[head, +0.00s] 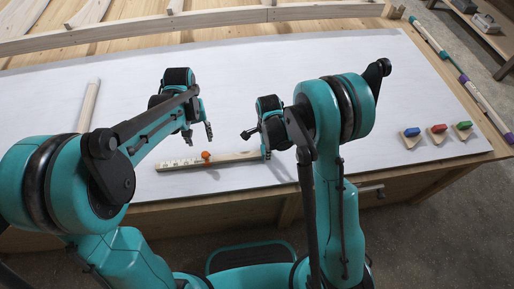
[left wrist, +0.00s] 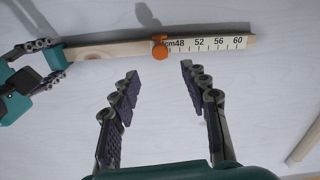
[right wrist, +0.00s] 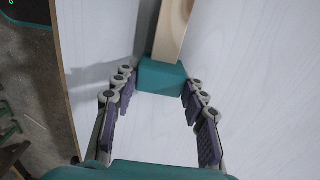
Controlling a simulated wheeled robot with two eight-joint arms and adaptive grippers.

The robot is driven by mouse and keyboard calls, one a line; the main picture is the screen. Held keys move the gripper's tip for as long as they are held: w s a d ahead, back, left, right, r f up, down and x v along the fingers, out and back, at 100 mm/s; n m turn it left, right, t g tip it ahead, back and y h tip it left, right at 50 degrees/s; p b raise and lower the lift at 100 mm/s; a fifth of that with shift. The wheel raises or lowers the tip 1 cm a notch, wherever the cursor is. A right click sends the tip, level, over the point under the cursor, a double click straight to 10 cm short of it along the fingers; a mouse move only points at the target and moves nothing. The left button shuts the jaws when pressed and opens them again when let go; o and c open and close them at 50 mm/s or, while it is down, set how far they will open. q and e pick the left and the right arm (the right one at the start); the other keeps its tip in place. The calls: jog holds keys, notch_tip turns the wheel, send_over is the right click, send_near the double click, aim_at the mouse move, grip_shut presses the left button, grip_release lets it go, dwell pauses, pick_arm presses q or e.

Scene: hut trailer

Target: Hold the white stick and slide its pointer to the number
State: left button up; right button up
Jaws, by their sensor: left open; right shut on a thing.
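The pale stick (head: 235,160) lies near the front edge of the white table top, with a white number scale (left wrist: 215,44) on one part reading 48, 52, 56 and 60. The orange pointer (head: 206,155) sits on it at the low end of the scale, just beside the 48 in the left wrist view (left wrist: 160,52). My right gripper (head: 265,150) is shut on the stick's plain end, where a teal block (right wrist: 162,76) shows between the fingers in the right wrist view. My left gripper (head: 197,132) is open and empty, apart from the stick, with the pointer ahead between its fingertips.
Blue (head: 411,132), red (head: 438,128) and green (head: 463,125) pieces on small wooden bases stand at the right. Another wooden strip (head: 89,106) lies at the left. A coloured rod (head: 462,79) lies along the right edge.

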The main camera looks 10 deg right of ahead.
aim_at(205, 154)
pick_arm(q)
notch_tip(205, 154, down, 10)
jog(key=m, duration=1)
jog(key=shift+m, duration=0.3)
grip_shut()
